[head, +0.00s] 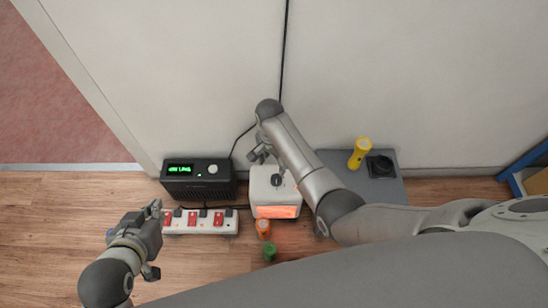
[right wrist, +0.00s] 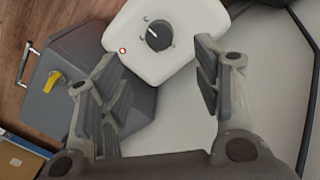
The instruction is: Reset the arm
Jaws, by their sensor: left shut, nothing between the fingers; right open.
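My right arm reaches across the head view, and its gripper (head: 261,155) is open above the back of a white heater (head: 262,207) with a dark dial (head: 276,181) and a glowing orange front. In the right wrist view the open fingers (right wrist: 155,54) are apart and empty, with the heater's top (right wrist: 178,62), dial (right wrist: 158,36) and a small red light beyond them. I cannot tell if they touch the heater. My left gripper (head: 155,210) is shut and empty at the lower left, beside the left end of a power strip (head: 182,231).
A black box (head: 198,189) with a green display stands behind the strip. Orange (head: 263,228) and green (head: 269,251) cylinders stand before the heater. The wall is close behind; floor at far left is clear.

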